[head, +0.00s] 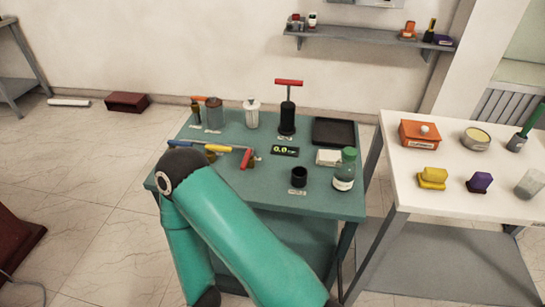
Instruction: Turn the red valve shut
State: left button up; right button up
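A small manifold with coloured handles lies across the green table (335,205), partly hidden behind my teal arm. Its red valve handle (246,159) is at the right end and sits at a slant. A yellow handle (218,148) and a blue handle (180,144) are to its left. A black hand pump (287,118) with a red T-handle stands upright behind it. My teal arm reaches up from the bottom, with its joint just in front of the manifold's left part. Neither gripper shows, so I cannot see what they hold.
On the green table are jars (214,112), a digital display (285,151), a black tray (334,132), a black cup (299,177) and a green-capped bottle (345,170). A white table (430,203) with boxes and tins stands to the right. A wall shelf (370,35) is behind.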

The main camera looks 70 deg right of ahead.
aim_at(247, 156)
jog(key=u, duration=0.65)
jog(key=i, duration=0.15)
jog(key=z, duration=1.5)
jog(key=k, duration=0.3)
jog(key=z, duration=0.6)
